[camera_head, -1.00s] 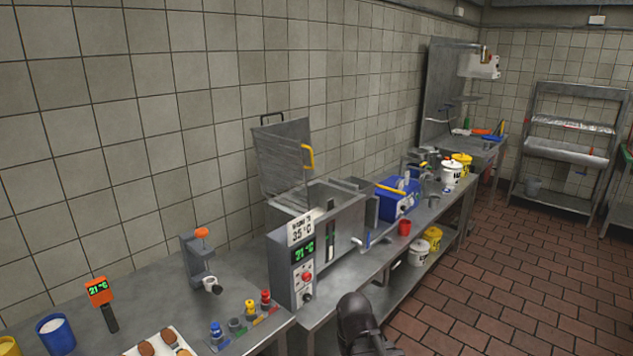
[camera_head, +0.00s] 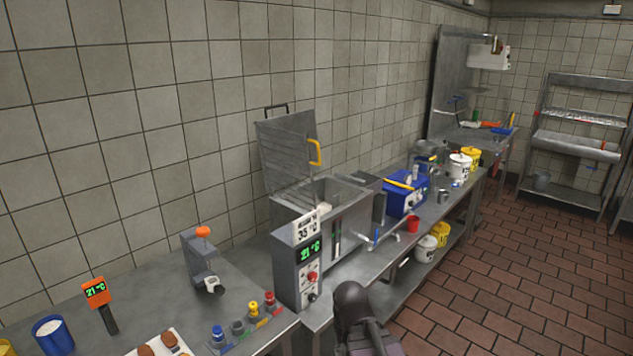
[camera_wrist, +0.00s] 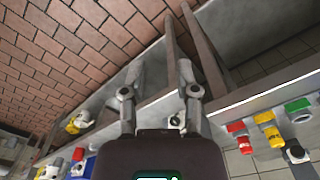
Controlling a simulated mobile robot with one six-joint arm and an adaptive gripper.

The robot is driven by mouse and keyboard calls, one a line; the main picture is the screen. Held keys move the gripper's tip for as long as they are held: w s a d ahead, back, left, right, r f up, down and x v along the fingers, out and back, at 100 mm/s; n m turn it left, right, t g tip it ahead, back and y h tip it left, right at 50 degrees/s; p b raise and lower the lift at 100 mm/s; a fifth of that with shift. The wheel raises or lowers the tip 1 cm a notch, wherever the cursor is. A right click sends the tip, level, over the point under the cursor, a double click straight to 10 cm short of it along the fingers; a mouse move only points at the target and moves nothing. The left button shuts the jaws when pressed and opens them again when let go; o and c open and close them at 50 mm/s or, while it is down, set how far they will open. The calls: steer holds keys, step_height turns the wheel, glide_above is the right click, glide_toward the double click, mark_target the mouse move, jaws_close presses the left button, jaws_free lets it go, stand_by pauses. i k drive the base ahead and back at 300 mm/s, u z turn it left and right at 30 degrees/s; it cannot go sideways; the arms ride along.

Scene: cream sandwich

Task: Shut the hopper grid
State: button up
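The hopper (camera_head: 346,222) is a steel box on the bench against the tiled wall, open at the top. Its grid (camera_head: 286,160) stands raised, leaning up towards the wall behind the opening. A yellow handle (camera_head: 315,152) is on the grid's right edge. Part of my dark arm shows at the bottom of the head view, in front of the bench and below the hopper; its fingers cannot be made out there. In the wrist view my gripper (camera_wrist: 160,76) has its two fingers apart with nothing between them. The grid cannot be made out in the wrist view.
A control box (camera_head: 297,268) with a green display stands at the hopper's front left. A blue machine (camera_head: 406,194) and a red cup (camera_head: 413,225) are to its right. The tiled floor (camera_head: 480,280) at right is clear.

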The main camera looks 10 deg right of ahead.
mark_target(307, 140)
steer(key=k, duration=1.35)
steer(key=z, duration=0.4)
steer(key=i, duration=2.05)
steer(key=u, duration=0.5)
